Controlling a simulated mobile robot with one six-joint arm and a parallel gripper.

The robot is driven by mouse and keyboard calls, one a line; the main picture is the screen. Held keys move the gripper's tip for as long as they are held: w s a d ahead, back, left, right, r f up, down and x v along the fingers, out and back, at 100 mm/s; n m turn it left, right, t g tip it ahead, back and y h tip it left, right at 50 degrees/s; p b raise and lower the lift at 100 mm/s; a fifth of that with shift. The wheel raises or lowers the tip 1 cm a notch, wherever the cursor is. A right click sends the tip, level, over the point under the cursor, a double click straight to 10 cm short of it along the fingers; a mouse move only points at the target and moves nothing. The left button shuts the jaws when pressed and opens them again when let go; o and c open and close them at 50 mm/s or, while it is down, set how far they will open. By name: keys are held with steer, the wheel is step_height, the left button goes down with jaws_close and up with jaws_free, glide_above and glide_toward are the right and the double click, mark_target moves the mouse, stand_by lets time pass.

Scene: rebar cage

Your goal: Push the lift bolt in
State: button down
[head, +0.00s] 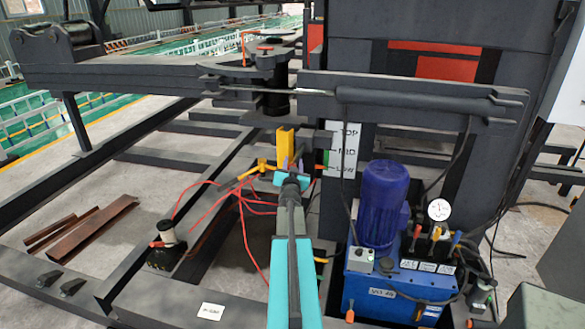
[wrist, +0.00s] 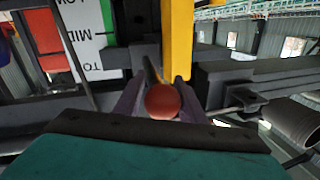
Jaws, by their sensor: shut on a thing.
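My gripper (head: 290,165) reaches forward to the column, beside the yellow upright bracket (head: 285,143). In the wrist view, the two purple-grey fingers of my gripper (wrist: 160,103) are shut on a red round knob (wrist: 163,100), which looks like the end of the lift bolt. A dark rod runs away from behind the knob towards the frame. The yellow bracket (wrist: 178,40) stands just beyond it. How deep the bolt sits is hidden.
A white level sign (head: 343,150) marked TOP, MID and LOW is right of the gripper. A blue hydraulic unit (head: 400,280) stands at the right. Red hoses (head: 243,215) and a black jack (head: 168,243) lie to the left. A dark beam (head: 410,95) crosses above.

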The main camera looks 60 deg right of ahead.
steer(key=shift+w+r, duration=0.25)
steer(key=shift+r, duration=0.05)
steer(key=c, duration=1.4)
jaws_free()
steer(key=shift+d, duration=0.1)
steer(key=shift+o, duration=0.6)
steer(key=shift+w+f, duration=0.1)
steer(key=shift+f, duration=0.05)
steer(key=shift+s+f, duration=0.1)
steer(key=shift+s, duration=0.1)
steer(key=shift+s+a, duration=0.35)
steer(key=shift+a, duration=0.25)
steer(key=v, duration=1.2)
steer(key=shift+a, duration=0.2)
